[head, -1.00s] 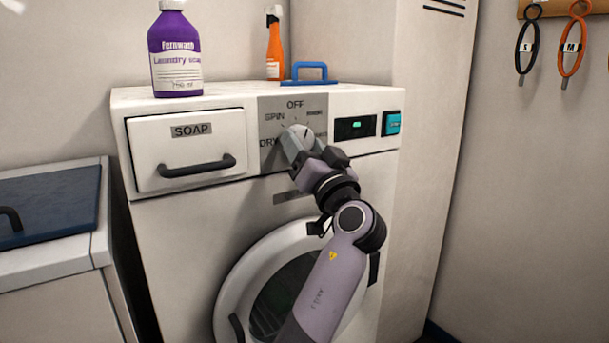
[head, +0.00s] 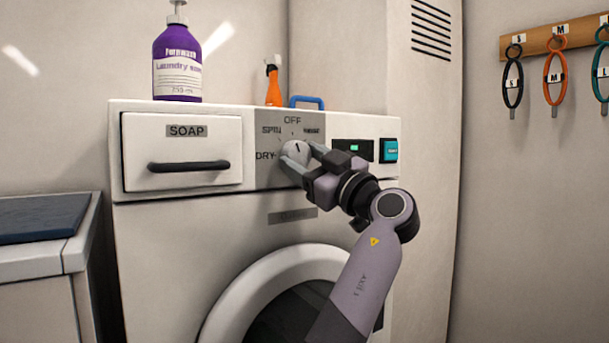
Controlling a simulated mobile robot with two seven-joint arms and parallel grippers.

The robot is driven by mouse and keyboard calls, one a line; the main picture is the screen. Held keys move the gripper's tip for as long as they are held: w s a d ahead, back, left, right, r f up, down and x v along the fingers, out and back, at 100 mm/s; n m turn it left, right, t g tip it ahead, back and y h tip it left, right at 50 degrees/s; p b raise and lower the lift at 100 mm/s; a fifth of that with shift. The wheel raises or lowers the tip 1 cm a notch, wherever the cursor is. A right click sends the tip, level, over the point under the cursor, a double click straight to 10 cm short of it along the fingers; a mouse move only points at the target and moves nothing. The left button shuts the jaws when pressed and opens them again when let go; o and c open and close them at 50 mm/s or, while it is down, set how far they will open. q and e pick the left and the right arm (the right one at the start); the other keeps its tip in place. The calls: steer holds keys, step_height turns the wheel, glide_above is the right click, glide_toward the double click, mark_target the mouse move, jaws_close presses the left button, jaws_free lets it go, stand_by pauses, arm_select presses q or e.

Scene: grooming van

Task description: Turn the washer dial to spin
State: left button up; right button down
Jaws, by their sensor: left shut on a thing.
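The washer (head: 160,240) stands in front of me. Its round pale dial (head: 295,151) sits on a grey panel (head: 262,178) marked OFF at the top, SPIN at upper left and DRY at left; the label at upper right is too small to read. A short dark mark on the dial points roughly up, near OFF. My left gripper (head: 300,158) reaches in from below right and is shut on the dial, its fingers on either side and partly covering it. My right gripper is not in view.
The soap drawer (head: 215,150) with a dark handle is left of the dial. A display (head: 353,150) and teal button (head: 389,150) are right. A purple soap bottle (head: 177,75), orange spray bottle (head: 273,88) and blue-handled item (head: 307,102) stand on top. The round door (head: 270,275) is below.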

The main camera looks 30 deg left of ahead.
arm_select(q)
steer(key=n+g, duration=0.2)
steer(key=n, duration=0.2)
steer(key=shift+w, duration=0.1)
steer(key=shift+n+g+h+p, duration=0.3)
steer(key=shift+n+g+p, duration=0.1)
steer(key=shift+n, duration=0.5)
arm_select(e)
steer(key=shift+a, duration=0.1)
arm_select(q)
steer(key=o, duration=1)
steer(key=shift+d, duration=0.15)
